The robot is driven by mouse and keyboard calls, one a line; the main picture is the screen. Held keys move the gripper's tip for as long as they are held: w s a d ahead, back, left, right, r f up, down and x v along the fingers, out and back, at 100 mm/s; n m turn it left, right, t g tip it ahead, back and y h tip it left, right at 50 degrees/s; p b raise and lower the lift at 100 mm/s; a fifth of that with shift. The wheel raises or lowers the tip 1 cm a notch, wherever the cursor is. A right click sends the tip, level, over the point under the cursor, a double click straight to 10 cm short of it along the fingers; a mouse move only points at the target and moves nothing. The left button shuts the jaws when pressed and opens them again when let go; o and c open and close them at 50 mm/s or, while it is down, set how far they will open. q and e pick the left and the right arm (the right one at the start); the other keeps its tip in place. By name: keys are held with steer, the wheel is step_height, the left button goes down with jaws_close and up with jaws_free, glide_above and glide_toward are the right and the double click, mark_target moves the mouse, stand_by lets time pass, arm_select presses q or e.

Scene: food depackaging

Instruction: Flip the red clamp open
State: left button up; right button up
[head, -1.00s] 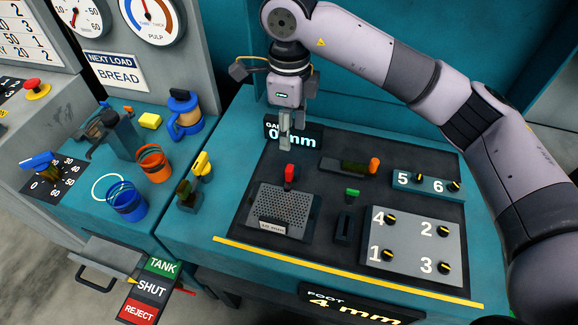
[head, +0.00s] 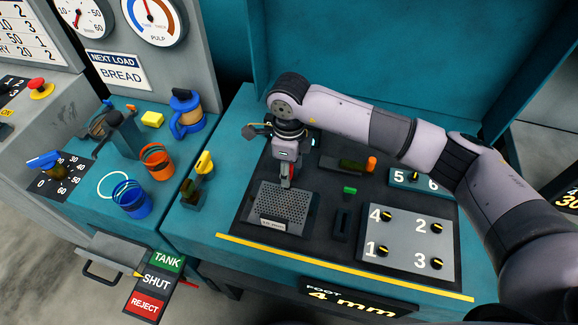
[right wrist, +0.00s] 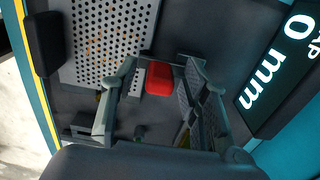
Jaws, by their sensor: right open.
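The red clamp (head: 291,169) stands at the back edge of the perforated metal plate (head: 281,207) on the dark panel. It is partly hidden behind my right gripper (head: 287,180) in the head view. In the right wrist view the red clamp (right wrist: 160,78) shows as a red block between the two spread fingers of my right gripper (right wrist: 160,95). The fingers are open, one on each side of it. I cannot tell whether they touch it. My left gripper is not in view.
A panel of numbered knobs (head: 408,240) lies to the right. A green button (head: 350,190) and an orange-tipped lever (head: 371,163) are close by. A blue cup (head: 131,199), an orange cup (head: 157,162) and a yellow-topped handle (head: 204,164) stand left. The gap display (right wrist: 290,65) is beside the gripper.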

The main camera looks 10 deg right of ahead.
jaws_close()
stand_by(0.4)
stand_by(0.4)
